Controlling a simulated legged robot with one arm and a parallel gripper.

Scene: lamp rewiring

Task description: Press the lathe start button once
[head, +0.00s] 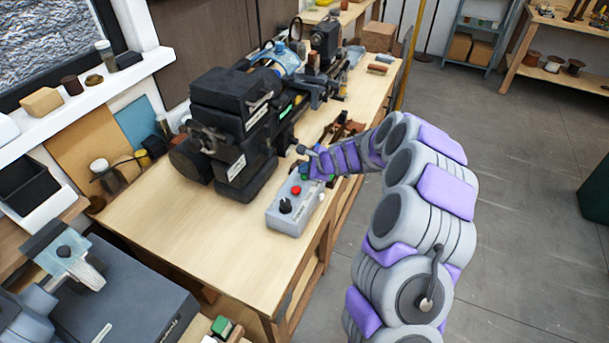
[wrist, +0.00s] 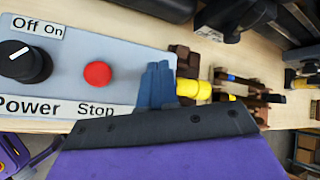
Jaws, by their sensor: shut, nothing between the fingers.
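The grey control box (head: 290,218) sits on the wooden bench in front of the black lathe (head: 235,130). It carries a black power knob (head: 285,206), a red stop button (head: 296,190) and a small green spot (head: 305,173) at its far end, likely the start button. My gripper (head: 316,166) is over that far end. In the wrist view the box (wrist: 130,60) shows the knob (wrist: 24,60) and stop button (wrist: 97,74). My shut, empty blue fingers (wrist: 158,84) are right of the stop button. They hide the box's far end there; I cannot tell whether they touch it.
The workbench (head: 150,220) has free wood left of the box. Brown tools (head: 343,130) lie beyond the box, and a yellow part (wrist: 194,90) shows beside the fingers. A shelf (head: 95,95) runs along the left wall. Open floor (head: 510,200) lies at right.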

